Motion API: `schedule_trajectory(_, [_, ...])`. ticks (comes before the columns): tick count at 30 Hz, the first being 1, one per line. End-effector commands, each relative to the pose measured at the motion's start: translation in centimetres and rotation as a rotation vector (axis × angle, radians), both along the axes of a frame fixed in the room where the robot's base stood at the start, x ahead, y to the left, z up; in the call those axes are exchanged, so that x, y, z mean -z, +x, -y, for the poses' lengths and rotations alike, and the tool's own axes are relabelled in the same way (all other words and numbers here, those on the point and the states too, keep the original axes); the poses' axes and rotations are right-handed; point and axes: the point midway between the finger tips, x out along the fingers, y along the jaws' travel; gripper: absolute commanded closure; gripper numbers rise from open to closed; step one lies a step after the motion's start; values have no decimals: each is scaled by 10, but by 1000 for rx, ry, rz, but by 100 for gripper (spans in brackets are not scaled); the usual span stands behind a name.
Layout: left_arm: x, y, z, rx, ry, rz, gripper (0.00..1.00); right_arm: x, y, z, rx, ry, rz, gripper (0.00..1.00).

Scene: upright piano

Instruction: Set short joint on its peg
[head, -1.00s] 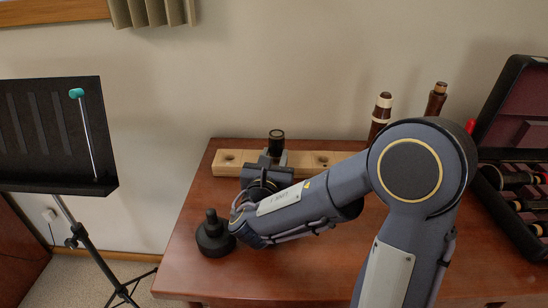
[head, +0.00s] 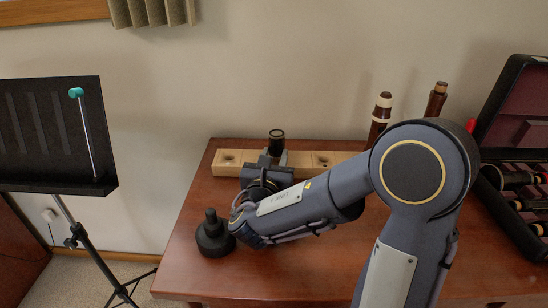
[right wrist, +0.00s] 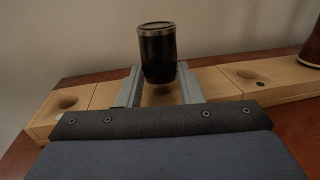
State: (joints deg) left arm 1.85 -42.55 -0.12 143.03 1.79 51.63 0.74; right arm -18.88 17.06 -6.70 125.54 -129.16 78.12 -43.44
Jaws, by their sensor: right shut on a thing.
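The short joint (head: 277,143) is a small black cylinder with a pale ring at its top. My right gripper (head: 277,158) is shut on it and holds it upright over the wooden peg block (head: 229,158). In the right wrist view, the joint (right wrist: 157,55) stands between the two grey fingers of the gripper (right wrist: 160,88). A darker spot on the block shows just under the joint. The joint's lower end looks slightly above the block, but I cannot tell whether it touches a peg. My left gripper is not in view.
The block has hollows (right wrist: 68,101) on both sides of the joint. Brown wooden joints (head: 381,112) stand at its right. A black conical stand (head: 214,238) is on the table's left. An open instrument case (head: 500,150) is at right, a music stand (head: 50,135) at left.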

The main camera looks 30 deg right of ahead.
Motion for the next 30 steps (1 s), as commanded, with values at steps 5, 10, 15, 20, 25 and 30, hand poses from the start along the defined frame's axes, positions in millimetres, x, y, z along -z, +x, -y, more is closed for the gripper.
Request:
schedule_trajectory(5, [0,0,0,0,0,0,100,0,0,0,0,0,0,100])
schedule_trajectory(10, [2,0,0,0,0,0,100,0,0,0,0,0,0,100])
schedule_trajectory(15, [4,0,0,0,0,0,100,2,0,0,0,0,0,100])
schedule_trajectory(20, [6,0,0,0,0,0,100,5,0,0,0,0,0,100])
schedule_trajectory(25, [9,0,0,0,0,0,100,8,0,0,0,0,0,100])
schedule_trajectory(30, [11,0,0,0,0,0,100,10,0,0,0,0,0,100])
